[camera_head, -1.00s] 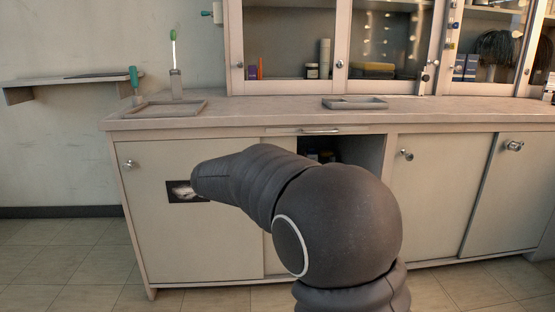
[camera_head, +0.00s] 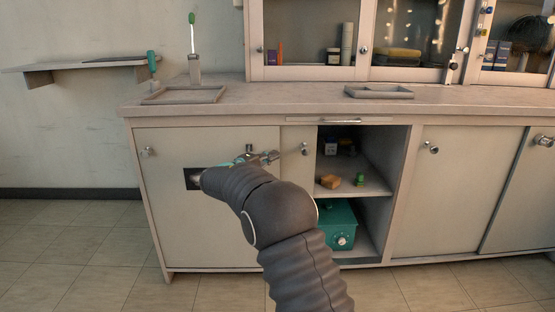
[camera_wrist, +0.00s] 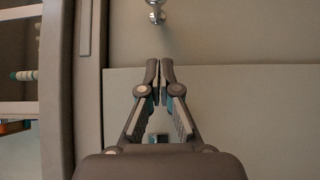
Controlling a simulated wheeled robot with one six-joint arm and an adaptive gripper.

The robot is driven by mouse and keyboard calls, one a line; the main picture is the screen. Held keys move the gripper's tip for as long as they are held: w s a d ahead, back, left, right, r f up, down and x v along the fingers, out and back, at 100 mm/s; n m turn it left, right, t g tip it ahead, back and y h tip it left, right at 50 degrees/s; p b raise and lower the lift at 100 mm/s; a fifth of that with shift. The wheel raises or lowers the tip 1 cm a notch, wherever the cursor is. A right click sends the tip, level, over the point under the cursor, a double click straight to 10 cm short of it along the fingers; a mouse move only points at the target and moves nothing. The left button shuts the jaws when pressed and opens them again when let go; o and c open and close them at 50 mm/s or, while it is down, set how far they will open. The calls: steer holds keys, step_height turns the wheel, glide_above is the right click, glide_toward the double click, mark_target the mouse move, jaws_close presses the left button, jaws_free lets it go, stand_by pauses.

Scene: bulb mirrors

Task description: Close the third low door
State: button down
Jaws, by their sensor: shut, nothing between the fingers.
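The low cabinet has several sliding doors in a row. The leftmost door (camera_head: 215,225) spans the left end, with a knob near its far left edge. A narrow strip of the second door (camera_head: 298,185) shows right of it, with a metal knob (camera_head: 304,148). An open bay follows, then a third door (camera_head: 440,200) with its knob (camera_head: 432,148) and a fourth door (camera_head: 520,205). My gripper (camera_head: 276,156) is shut and empty, left of the second door's knob. In the wrist view my fingertips (camera_wrist: 159,64) are apart from that knob (camera_wrist: 156,15).
The open bay holds a shelf (camera_head: 375,188) with small items and a teal box (camera_head: 340,225) below. The countertop (camera_head: 290,97) overhangs the doors and carries trays (camera_head: 380,91). Tiled floor (camera_head: 80,245) lies clear at left.

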mark_target(295, 151)
steer(key=x, duration=0.5)
steer(key=shift+d, duration=2.1)
